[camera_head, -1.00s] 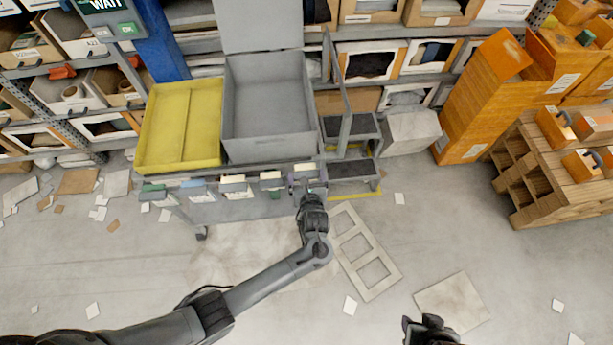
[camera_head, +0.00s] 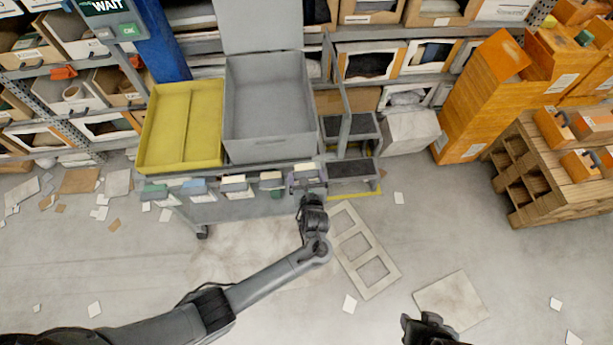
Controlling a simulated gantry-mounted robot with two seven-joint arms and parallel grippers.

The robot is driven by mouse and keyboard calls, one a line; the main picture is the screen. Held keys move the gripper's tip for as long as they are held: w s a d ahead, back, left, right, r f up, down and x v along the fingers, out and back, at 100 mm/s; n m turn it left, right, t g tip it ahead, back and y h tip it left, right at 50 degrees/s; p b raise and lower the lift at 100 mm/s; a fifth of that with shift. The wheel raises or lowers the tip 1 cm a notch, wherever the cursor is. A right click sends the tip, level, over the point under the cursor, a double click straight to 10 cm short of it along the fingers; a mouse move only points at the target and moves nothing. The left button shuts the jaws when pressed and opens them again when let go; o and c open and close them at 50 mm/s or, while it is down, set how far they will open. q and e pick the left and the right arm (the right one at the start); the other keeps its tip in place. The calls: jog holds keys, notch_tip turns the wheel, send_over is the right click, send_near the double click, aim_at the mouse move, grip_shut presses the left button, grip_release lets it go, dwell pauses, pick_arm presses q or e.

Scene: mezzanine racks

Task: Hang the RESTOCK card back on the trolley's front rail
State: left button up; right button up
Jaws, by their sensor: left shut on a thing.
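The grey trolley's front rail (camera_head: 215,194) runs along its near edge with several cards on it, topped green, blue, white and brown. A pale card with a purple edge (camera_head: 306,174) is at the rail's right end. My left gripper (camera_head: 309,194) is at that card, shut on its lower part. The gripper hides part of it, and I cannot tell whether it hangs on the rail. No lettering on the cards is readable, so RESTOCK cannot be made out. My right gripper (camera_head: 424,327) is at the bottom edge, dark and partly cut off, away from the trolley.
A yellow tray (camera_head: 152,150) and a grey bin (camera_head: 270,152) stand on the trolley. Grey steps (camera_head: 352,168) stand just right of it. Orange boxes (camera_head: 478,110) and a wooden pallet stack (camera_head: 540,185) are at right. Paper scraps and a cut-out board (camera_head: 352,228) lie on open floor.

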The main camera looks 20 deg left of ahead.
pick_arm(q)
jog(key=shift+f, duration=0.3)
dwell(0.4)
jog(key=shift+f+b, duration=0.75)
jog(key=shift+f, duration=0.35)
jog(key=o, duration=0.8)
jog(key=shift+s, duration=0.1)
